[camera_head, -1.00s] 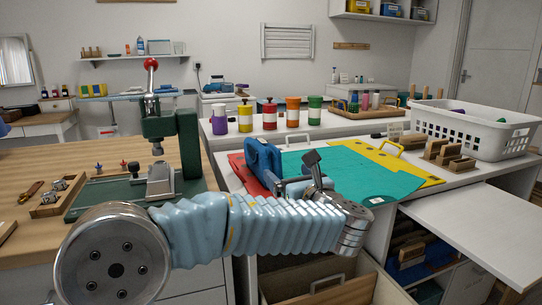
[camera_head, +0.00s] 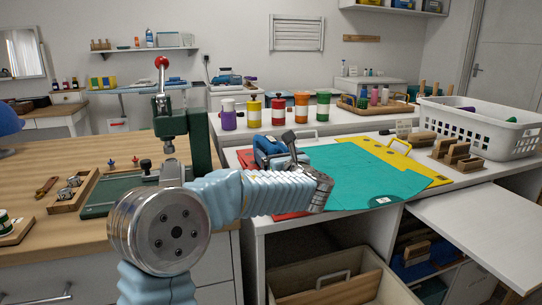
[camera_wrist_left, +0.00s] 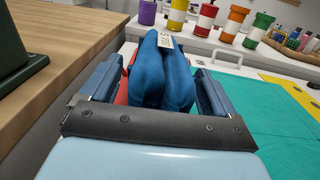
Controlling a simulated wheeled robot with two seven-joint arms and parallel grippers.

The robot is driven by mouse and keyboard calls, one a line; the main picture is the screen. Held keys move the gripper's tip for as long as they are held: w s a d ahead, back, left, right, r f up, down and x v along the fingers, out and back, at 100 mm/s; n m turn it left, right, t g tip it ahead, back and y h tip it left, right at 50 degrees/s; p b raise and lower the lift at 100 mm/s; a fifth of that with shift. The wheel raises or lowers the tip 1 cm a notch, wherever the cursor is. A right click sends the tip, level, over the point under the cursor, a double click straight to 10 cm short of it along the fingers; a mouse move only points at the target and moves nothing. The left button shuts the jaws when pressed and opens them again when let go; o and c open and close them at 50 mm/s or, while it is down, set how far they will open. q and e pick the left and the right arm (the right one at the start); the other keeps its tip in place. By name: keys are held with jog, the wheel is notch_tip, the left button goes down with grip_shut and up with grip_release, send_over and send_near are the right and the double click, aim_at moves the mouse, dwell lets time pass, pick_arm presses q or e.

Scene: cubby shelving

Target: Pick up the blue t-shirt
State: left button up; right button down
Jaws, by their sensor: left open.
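The blue t-shirt (camera_wrist_left: 160,75) is a rolled or folded blue bundle with a pale tag on top, in the middle of the left wrist view. My left gripper (camera_wrist_left: 158,88) is open, with one dark blue finger on each side of the t-shirt. I cannot tell whether the fingers touch it. In the head view the left gripper (camera_head: 277,150) is over the red and teal mats, and its parts largely hide the t-shirt. My right gripper is not in view.
A teal mat (camera_head: 365,175) and a yellow board (camera_head: 405,162) lie on the white table. Several coloured canisters (camera_head: 278,110) stand behind. A white basket (camera_head: 480,130) is at the right. A green press (camera_head: 200,145) stands on the wooden bench at the left.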

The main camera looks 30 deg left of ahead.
pick_arm(q)
jog(key=c, duration=1.2)
